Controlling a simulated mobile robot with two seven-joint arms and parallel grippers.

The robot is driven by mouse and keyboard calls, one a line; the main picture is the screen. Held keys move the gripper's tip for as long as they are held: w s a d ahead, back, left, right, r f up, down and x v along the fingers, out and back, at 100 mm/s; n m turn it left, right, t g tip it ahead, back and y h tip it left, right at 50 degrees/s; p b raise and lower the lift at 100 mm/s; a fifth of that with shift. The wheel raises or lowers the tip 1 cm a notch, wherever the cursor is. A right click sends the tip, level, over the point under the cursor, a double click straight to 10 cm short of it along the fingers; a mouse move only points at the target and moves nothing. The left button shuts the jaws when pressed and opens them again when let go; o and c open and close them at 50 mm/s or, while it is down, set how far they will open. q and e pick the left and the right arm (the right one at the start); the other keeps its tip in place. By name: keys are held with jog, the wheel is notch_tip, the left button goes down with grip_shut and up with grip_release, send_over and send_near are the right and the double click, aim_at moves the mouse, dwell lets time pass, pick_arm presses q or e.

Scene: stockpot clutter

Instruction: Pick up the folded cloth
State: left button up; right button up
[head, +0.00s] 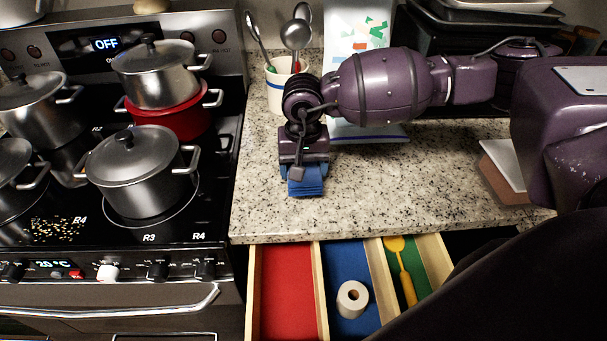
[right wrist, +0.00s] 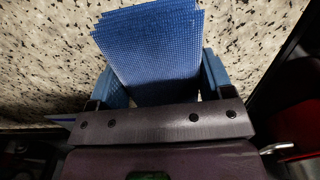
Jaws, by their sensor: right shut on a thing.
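The folded cloth (head: 306,188) is a small blue stack of layers above the granite counter, near its front edge. My right gripper (head: 304,172) points down over it and is shut on it. In the right wrist view the cloth (right wrist: 150,50) shows its woven blue layers between the two blue fingers of the gripper (right wrist: 162,78). I cannot tell whether the cloth still touches the counter. My left gripper is not in view.
An open drawer (head: 285,292) below the counter holds a white roll (head: 352,299) and a yellow utensil (head: 401,272). A stove with several pots (head: 140,172) stands at left. A utensil crock (head: 275,90) stands behind my gripper.

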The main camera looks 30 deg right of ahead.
notch_tip(320, 180, up, 17)
jog(key=shift+r, duration=0.15)
jog(key=o, duration=0.3)
jog(key=shift+c, duration=1)
